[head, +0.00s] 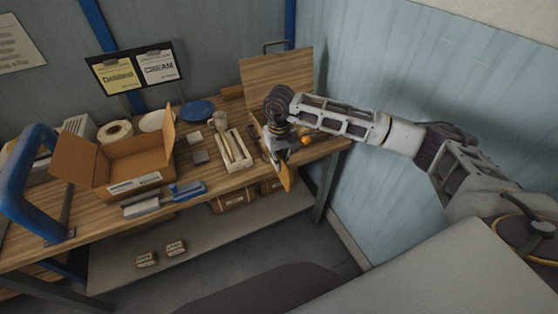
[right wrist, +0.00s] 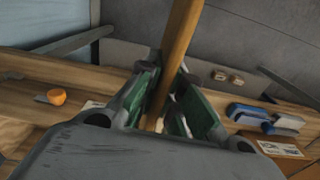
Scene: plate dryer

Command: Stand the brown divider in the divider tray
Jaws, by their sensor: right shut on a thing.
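My right gripper (head: 281,158) is over the front edge of the workbench, near its right end. It is shut on the brown divider (head: 286,178), a thin flat piece that hangs below the fingers in the head view. In the right wrist view the divider (right wrist: 180,42) stands between the green finger pads of the gripper (right wrist: 178,112), leaning slightly. A pale shallow tray (head: 235,150) with long pieces in it lies just left of the gripper. I cannot tell for sure whether it is the divider tray. My left gripper is not in view.
An open cardboard box (head: 133,183) stands on the bench at left, with blue brushes (head: 188,190) near the front edge. A brown panel (head: 277,75) rises behind the gripper. A small orange thing (head: 306,140) lies to its right. Small boxes (head: 175,248) sit on the lower shelf.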

